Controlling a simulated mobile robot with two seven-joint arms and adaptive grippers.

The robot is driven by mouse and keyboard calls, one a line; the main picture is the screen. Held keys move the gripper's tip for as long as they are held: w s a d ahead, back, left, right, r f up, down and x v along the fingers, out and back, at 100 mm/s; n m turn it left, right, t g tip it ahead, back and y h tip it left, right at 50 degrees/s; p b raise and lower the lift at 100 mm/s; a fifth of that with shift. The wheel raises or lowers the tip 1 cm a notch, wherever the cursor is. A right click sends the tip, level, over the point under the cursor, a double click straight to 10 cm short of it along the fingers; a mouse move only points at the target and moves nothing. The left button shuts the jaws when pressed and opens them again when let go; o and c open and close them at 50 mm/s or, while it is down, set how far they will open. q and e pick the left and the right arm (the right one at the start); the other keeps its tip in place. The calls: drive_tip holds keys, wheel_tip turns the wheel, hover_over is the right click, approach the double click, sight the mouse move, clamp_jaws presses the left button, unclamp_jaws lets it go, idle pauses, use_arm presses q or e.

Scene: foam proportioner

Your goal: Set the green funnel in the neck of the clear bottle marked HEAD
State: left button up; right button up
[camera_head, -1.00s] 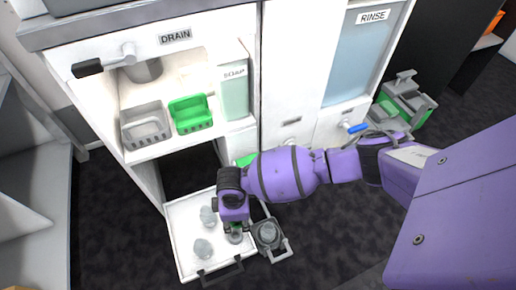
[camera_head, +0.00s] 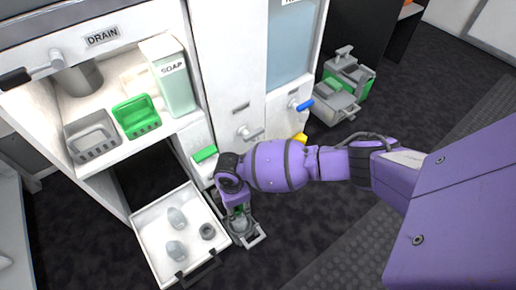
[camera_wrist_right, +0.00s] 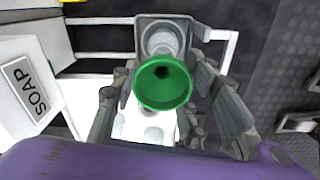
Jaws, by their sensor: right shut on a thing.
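My right gripper (camera_head: 237,210) is shut on the green funnel (camera_wrist_right: 163,84), with a finger on either side of it in the wrist view. The funnel's wide mouth faces the wrist camera. In the head view only a bit of green shows between the fingers. A clear bottle (camera_wrist_right: 161,40) stands in a grey carrier (camera_head: 257,238) beyond the funnel in the wrist view. The funnel appears to be over or near it; whether they touch is hidden. I can read no HEAD mark. My left gripper is not in view.
A white pulled-out drawer (camera_head: 151,236) holds two clear pieces (camera_head: 177,218) and a dark ring (camera_head: 207,231). Above it are a grey basket (camera_head: 92,136), a green basket (camera_head: 136,116) and the SOAP container (camera_head: 172,80). A green-and-grey case (camera_head: 343,88) stands on the floor at the back.

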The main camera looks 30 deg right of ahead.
sight(236, 211)
wheel_tip(236, 211, down, 4)
drive_tip(key=b, duration=0.3)
drive_tip(key=shift+f+b, duration=0.35)
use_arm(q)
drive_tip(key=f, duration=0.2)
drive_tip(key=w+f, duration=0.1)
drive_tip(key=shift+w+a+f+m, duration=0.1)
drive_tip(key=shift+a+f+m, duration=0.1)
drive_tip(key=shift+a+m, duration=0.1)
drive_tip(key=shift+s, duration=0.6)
use_arm(e)
drive_tip(key=shift+r, duration=0.1)
use_arm(q)
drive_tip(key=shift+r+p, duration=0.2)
drive_tip(key=shift+p, duration=0.1)
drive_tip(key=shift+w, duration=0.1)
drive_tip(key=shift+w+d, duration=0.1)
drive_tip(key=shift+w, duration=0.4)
